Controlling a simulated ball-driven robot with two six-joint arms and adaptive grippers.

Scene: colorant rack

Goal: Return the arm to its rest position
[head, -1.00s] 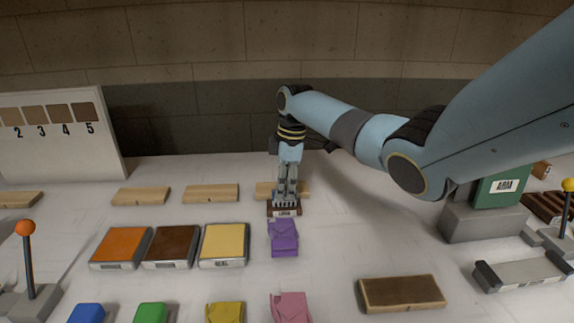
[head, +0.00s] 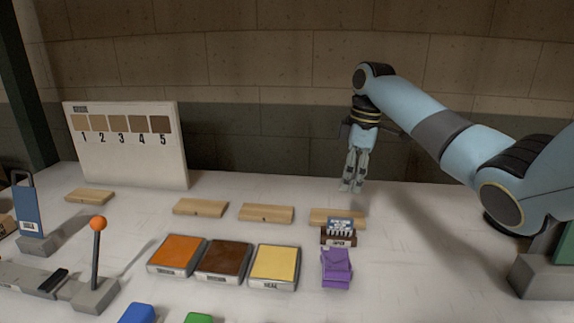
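My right gripper (head: 352,187) hangs fingers down at the back of the table, above and behind a small dark block with a label (head: 339,239). The fingers look close together with nothing visible between them, but whether they are open or shut is unclear. A blue-and-white toothed piece (head: 341,226) stands upright at the dark block, apart from the gripper. My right arm (head: 430,120) reaches in from the right, its elbow bent. My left gripper is not in view.
A purple folded item (head: 336,268) lies in front of the dark block. Orange (head: 177,255), brown (head: 226,261) and yellow (head: 275,265) pads stand to its left. Wooden blocks (head: 266,213) line the back. An orange-knobbed lever (head: 98,250) and numbered board (head: 130,165) are left.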

